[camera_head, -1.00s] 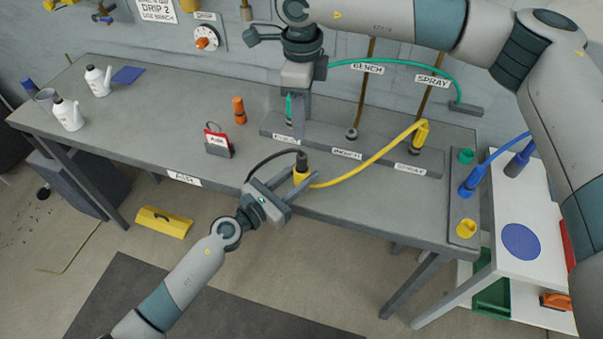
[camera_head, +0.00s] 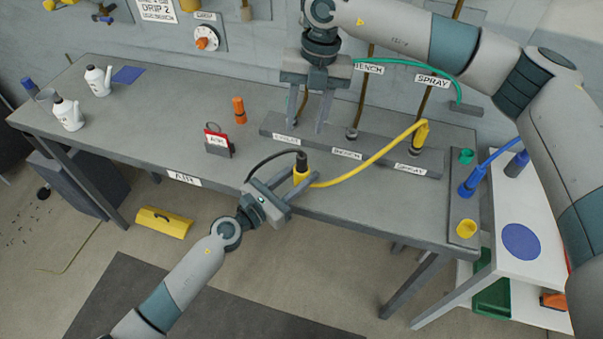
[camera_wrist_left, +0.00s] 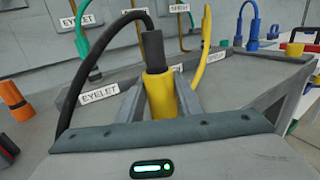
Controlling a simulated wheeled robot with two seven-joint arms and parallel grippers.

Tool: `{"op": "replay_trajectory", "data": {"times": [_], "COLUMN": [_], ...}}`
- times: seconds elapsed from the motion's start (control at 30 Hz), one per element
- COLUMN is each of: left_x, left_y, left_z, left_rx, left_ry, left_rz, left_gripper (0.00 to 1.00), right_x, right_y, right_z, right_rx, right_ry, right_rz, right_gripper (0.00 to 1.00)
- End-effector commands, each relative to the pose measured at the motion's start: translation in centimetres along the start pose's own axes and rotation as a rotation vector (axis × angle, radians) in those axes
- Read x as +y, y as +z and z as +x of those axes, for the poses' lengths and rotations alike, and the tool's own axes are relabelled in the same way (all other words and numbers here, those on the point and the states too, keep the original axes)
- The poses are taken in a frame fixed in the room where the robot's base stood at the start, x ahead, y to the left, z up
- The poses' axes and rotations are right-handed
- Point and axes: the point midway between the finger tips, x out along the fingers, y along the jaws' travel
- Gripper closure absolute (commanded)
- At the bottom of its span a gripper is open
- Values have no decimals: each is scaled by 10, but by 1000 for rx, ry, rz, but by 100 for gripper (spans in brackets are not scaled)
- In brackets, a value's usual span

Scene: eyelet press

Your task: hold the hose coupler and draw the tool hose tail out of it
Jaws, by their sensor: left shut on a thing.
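The hose coupler (camera_head: 301,177) is a yellow cylinder held above the bench's front edge. My left gripper (camera_head: 299,182) is shut on it. In the left wrist view the coupler (camera_wrist_left: 161,97) stands upright between the fingers. The tool hose tail (camera_wrist_left: 152,48) is a dark sleeve on a black hose, seated in the coupler's top. The black hose (camera_head: 268,159) arches down to the left. A yellow hose (camera_head: 365,164) runs from the coupler to the spray port. My right gripper (camera_head: 309,128) is open, fingers apart, over the rear rail near the eyelet label, clear of the tail.
The port rail (camera_head: 385,160) lies behind the coupler. A green hose (camera_head: 410,62) arches behind my right gripper. A red-and-grey sign stand (camera_head: 217,143) and an orange cylinder (camera_head: 239,110) stand left. Open bench lies between these and the rail.

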Motion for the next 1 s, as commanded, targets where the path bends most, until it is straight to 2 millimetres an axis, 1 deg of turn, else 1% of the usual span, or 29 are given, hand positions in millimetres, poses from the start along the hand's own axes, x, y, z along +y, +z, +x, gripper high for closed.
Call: {"op": "replay_trajectory", "data": {"times": [0.1,0.4,0.6,0.7,0.8,1.0], "left_x": [0,0,0,0,0,0], "left_y": [0,0,0,0,0,0], "left_z": [0,0,0,0,0,0], "left_rx": [0,0,0,0,0,0], "left_ry": [0,0,0,0,0,0], "left_rz": [0,0,0,0,0,0], "left_gripper": [91,91,91,91,91,91], "right_x": [-3,-10,-15,-17,-18,-18], "right_y": [1,4,6,7,7,7], "right_z": [2,6,9,10,10,10], "right_rx": [13,56,88,100,107,111], "right_ry": [21,62,76,79,81,81], "right_rz": [195,692,968,1059,1115,1147], "right_gripper": [60,60,60,60,60,60]}}
